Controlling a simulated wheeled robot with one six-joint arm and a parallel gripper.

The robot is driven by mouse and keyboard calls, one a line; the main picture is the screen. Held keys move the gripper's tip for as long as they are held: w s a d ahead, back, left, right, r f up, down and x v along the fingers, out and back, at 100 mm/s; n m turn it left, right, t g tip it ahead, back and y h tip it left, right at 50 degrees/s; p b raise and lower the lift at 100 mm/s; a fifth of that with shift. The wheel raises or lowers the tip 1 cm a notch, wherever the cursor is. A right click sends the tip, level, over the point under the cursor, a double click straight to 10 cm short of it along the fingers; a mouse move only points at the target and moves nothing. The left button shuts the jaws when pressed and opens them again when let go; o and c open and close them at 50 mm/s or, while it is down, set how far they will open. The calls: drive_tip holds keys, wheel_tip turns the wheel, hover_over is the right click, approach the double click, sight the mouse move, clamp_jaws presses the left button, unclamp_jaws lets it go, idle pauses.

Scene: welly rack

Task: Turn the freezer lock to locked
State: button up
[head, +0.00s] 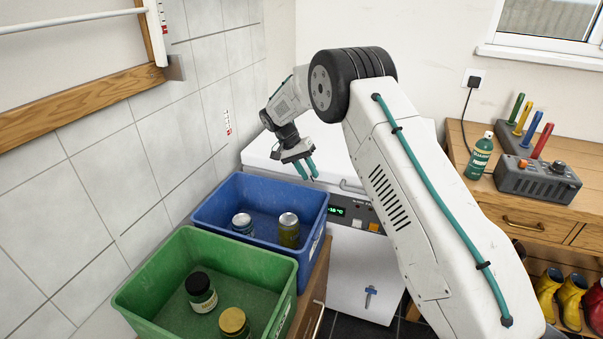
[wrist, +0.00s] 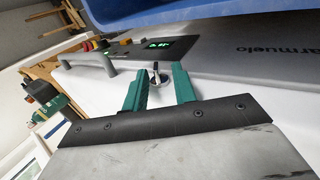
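The freezer (head: 340,260) is a white chest unit behind the blue crate. Its dark control panel with a green display (head: 338,211) shows in both views. In the wrist view a small lock (wrist: 156,76), silvery with a dark upright part, sits on the freezer front near the display. Its exact setting is too small to tell. My gripper (head: 310,178) is open, with its two teal fingers apart and nothing held. In the wrist view the fingertips (wrist: 159,72) lie on either side of the lock in the picture; contact cannot be told. I cannot make out the lock in the head view.
A blue crate (head: 205,212) and a green crate (head: 140,285) with jars and tins stand left of the freezer front. The blue crate's edge runs close above the fingers in the wrist view. A wooden bench (head: 490,205) stands right. A blue T-shaped fitting (head: 370,292) is on the lower front.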

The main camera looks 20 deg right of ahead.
drive_tip(key=shift+d, duration=0.15)
drive_tip(key=v, duration=0.8)
drive_tip(key=shift+f, duration=0.1)
